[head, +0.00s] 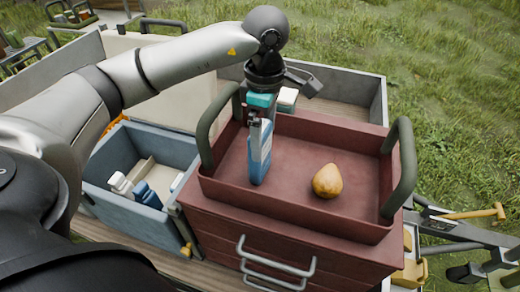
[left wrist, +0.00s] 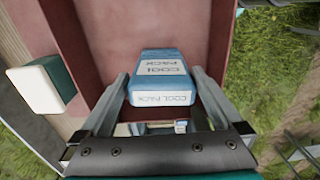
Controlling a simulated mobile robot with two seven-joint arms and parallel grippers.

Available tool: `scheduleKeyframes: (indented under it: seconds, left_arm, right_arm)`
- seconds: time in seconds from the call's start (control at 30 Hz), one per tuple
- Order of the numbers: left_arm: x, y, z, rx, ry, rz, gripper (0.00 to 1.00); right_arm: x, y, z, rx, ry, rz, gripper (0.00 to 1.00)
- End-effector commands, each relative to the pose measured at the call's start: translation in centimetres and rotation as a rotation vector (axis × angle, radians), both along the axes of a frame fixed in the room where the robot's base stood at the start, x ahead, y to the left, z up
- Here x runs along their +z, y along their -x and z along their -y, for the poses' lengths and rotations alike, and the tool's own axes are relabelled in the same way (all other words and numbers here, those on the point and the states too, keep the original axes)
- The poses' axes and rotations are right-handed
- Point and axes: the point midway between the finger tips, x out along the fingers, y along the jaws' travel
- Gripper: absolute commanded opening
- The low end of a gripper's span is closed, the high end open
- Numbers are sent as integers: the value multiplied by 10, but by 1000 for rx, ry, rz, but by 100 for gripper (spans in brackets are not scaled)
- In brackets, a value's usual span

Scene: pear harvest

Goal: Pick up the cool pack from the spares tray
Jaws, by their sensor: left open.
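The cool pack (head: 260,155) is a blue and white slab standing upright in the left part of the red tray (head: 300,222). In the left wrist view the cool pack (left wrist: 163,72) shows its white label reading COOL PACK. My left gripper (head: 262,112) points down over the pack's top end. In the left wrist view the open fingers of my left gripper (left wrist: 158,90) lie on either side of the pack, with a gap visible beside it. My right gripper is not in view.
A brown-yellow pear (head: 327,181) lies in the tray, right of the pack. Tall dark green handles (head: 402,168) rise at the tray's ends. A blue bin (head: 140,197) with bottles stands to the left. A white and green box (head: 287,97) is behind the tray.

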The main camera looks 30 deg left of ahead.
Motion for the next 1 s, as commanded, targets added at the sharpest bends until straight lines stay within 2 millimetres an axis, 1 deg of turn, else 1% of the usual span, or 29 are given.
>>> scheduleKeyframes:
  seconds: [0.1,0.27,0.3,0.4,0.5,0.7,1.0]
  left_arm:
    - [-8,0,-2,2,-1,-2,100]
    - [-30,0,-5,3,-2,-1,100]
    - [-36,0,-5,2,-1,-2,100]
    - [-47,0,-4,0,0,1,100]
    - [-51,-1,-4,0,1,4,100]
    - [-51,-1,-4,0,1,5,99]
    - [-50,-1,-4,0,1,5,65]
  right_arm:
    - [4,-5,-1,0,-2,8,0]
    - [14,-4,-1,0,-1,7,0]
    - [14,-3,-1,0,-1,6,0]
    - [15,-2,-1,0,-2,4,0]
    - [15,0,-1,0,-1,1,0]
    - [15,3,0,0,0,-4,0]
    - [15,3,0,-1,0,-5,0]
